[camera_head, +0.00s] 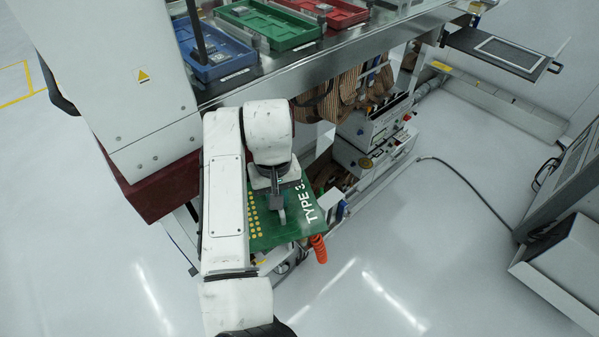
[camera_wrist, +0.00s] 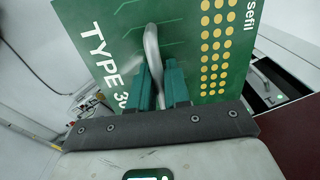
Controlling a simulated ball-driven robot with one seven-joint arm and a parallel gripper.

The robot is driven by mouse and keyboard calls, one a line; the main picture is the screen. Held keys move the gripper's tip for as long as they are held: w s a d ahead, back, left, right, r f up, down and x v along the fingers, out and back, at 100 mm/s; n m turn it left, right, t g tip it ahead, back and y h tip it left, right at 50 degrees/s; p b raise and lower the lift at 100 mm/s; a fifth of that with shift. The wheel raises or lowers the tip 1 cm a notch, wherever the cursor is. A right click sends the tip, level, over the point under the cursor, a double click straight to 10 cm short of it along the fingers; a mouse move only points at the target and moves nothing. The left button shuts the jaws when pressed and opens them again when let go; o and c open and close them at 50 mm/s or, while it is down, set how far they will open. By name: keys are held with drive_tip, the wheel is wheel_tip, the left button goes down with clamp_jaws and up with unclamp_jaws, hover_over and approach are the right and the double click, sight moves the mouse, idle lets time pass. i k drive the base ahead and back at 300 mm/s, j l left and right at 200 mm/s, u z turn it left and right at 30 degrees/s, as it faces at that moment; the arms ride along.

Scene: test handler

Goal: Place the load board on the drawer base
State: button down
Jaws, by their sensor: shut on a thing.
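The load board (camera_head: 290,230) is a green plate with white "TYPE 3" lettering and yellow dots. My gripper (camera_head: 279,200) is shut on a grey curved handle on the board and holds it in the air beside the workbench. In the wrist view the board (camera_wrist: 190,30) fills the space beyond my gripper (camera_wrist: 158,88), whose green fingers close around the handle. A dark flat drawer (camera_head: 500,50) with a pale rectangular outline and a handle stands out at the upper right; it may be the drawer base. It is well apart from the board.
A metal workbench (camera_head: 350,45) holds blue (camera_head: 215,55), green (camera_head: 270,22) and red (camera_head: 325,10) trays. Equipment boxes (camera_head: 375,140) stand under it. A grey machine (camera_head: 570,255) is at the right edge. A black cable (camera_head: 470,185) crosses the floor, which is otherwise mostly clear.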

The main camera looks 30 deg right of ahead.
sight(336, 170)
drive_tip(key=l+u, duration=0.2)
drive_tip(key=l, duration=0.35)
drive_tip(key=l+u, duration=0.2)
drive_tip(key=l, duration=0.4)
drive_tip(key=k+l+u, duration=0.25)
drive_tip(key=l, duration=0.3)
drive_tip(key=i, duration=0.1)
